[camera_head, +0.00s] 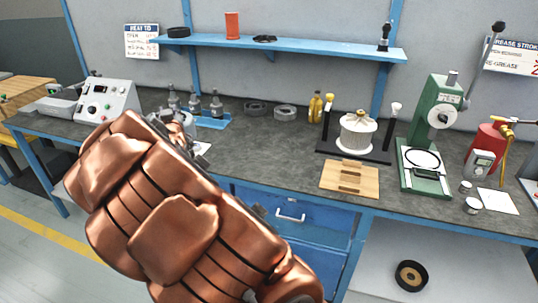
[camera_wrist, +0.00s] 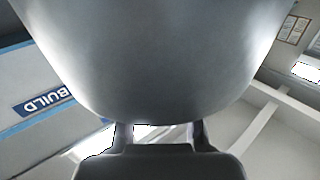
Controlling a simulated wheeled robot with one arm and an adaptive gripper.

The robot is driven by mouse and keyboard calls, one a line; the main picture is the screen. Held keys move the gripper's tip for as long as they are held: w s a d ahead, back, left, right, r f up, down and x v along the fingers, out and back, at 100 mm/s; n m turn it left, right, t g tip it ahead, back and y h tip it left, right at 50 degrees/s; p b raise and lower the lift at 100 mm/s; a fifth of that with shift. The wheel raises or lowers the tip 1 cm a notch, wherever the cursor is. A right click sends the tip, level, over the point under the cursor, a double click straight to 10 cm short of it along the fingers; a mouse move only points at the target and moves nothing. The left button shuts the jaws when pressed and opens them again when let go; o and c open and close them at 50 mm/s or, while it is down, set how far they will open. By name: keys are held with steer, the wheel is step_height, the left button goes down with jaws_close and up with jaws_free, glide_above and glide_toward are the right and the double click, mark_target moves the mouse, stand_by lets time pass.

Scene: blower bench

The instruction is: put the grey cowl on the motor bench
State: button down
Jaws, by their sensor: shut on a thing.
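The grey cowl (camera_wrist: 160,55) fills the upper middle of the wrist view as a large, smooth, rounded grey surface very close to the camera. My gripper (camera_wrist: 159,136) is shut on it, with its two fingers reaching up to the cowl's lower edge. In the head view my copper-coloured arm hides most of the gripper and the cowl; I cannot tell the cowl's outline there. The bench (camera_head: 268,150) has a dark grey top and a blue frame, and lies beyond my arm.
A control box (camera_head: 107,100) stands at the bench's left. A white finned motor (camera_head: 357,134) sits on a black stand, with a wooden block (camera_head: 350,179) in front. A green press (camera_head: 432,130) stands to its right. The bench top left of the wooden block is bare.

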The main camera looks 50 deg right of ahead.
steer(key=s+d+f+m+g+h+b, duration=0.35)
steer(key=s+d+f, duration=0.25)
steer(key=s+d, duration=0.4)
steer(key=s+d+f+m+g+h+b, duration=0.2)
steer(key=s+d+f+m+g+h, duration=0.35)
steer(key=s, duration=0.55)
steer(key=d+f+p, duration=0.1)
steer(key=d+f, duration=0.1)
steer(key=d, duration=0.6)
steer(key=d+f+n+y+p, duration=0.1)
steer(key=d+f, duration=0.2)
steer(key=d, duration=0.6)
steer(key=shift+w+d+f+y, duration=0.15)
steer(key=shift+d+f+y, duration=0.1)
steer(key=shift+y, duration=0.05)
steer(key=shift+f+b, duration=0.3)
steer(key=shift+f, duration=0.1)
